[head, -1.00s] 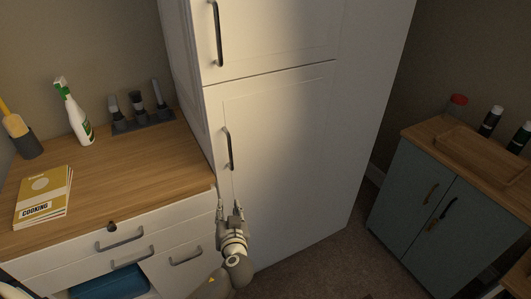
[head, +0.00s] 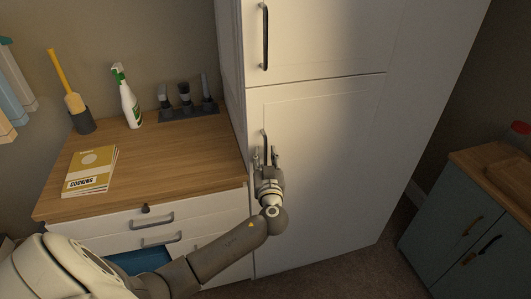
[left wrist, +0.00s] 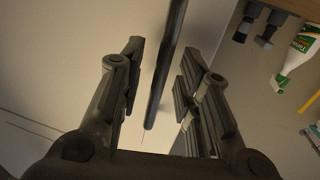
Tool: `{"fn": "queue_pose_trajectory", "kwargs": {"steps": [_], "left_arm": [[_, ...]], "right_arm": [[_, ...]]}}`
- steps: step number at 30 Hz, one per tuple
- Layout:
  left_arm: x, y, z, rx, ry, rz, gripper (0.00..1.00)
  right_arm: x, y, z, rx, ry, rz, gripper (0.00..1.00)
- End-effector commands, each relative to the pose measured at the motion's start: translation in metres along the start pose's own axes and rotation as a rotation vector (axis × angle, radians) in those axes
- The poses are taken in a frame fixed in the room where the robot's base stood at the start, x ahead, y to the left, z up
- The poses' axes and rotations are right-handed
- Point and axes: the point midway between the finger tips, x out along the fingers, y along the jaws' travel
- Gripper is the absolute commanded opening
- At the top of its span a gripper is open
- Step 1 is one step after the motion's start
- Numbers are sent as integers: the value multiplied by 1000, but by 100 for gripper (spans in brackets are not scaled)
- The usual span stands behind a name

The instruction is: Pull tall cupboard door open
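The tall white cupboard has an upper door (head: 325,35) and a lower door (head: 325,170), both shut flush with the front. The upper door has a long dark handle (head: 265,37). The lower door has a dark vertical handle (head: 266,143) near its left edge. My left gripper (head: 267,155) is at the lower part of this handle. In the left wrist view the handle (left wrist: 165,70) runs between the two open fingers, with a gap on each side. The handle's lower end shows between the fingertips. My right gripper is not in view.
A wooden counter (head: 150,165) with a spray bottle (head: 127,100), a cooking book (head: 91,171) and a brush rack (head: 188,110) stands left of the cupboard. A blue-grey cabinet (head: 450,220) stands at the right. Carpet lies between.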

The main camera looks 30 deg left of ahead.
Motion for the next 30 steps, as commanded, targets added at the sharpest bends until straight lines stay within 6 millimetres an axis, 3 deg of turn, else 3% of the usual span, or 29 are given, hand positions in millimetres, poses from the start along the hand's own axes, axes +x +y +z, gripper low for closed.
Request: {"fn": "queue_pose_trajectory", "kwargs": {"steps": [12, 20, 30], "left_arm": [[8, 0, 0, 0, -1, 0, 31], [8, 0, 0, 0, -1, 0, 0], [8, 0, 1, 0, -1, 0, 0]], "right_arm": [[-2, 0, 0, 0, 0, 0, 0], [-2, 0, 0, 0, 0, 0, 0], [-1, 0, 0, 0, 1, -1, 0]]}}
